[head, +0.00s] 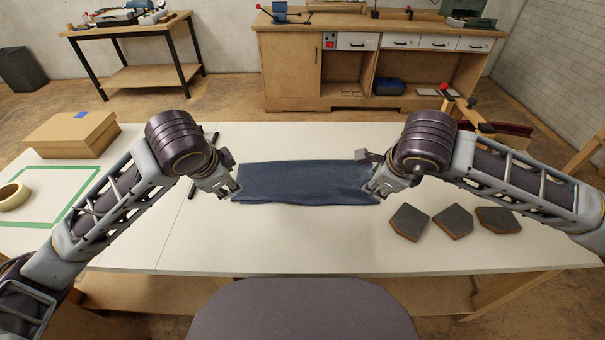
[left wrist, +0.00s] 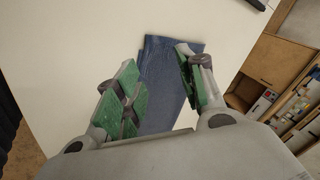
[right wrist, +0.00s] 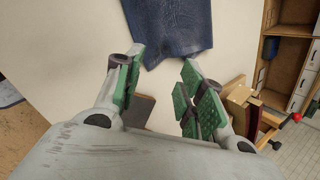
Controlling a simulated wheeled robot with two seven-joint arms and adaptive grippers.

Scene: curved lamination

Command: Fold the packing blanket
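The packing blanket (head: 305,182) is dark blue and lies on the white table as a long, narrow strip running left to right. My left gripper (head: 236,192) is at its left end, and my right gripper (head: 372,192) is at its right end. In the left wrist view the fingers (left wrist: 158,85) are apart, with the blanket (left wrist: 165,75) showing between and beyond them. In the right wrist view the fingers (right wrist: 160,85) are apart, and the blanket (right wrist: 172,28) lies just beyond the tips. Whether either gripper touches the cloth is unclear.
Several dark sanding blocks (head: 453,220) lie right of the blanket. A cardboard box (head: 72,135), a tape roll (head: 13,197) and a green taped outline (head: 92,168) are at the left. Clamps (head: 460,105) stand at the far right edge. The table's front middle (head: 290,245) is clear.

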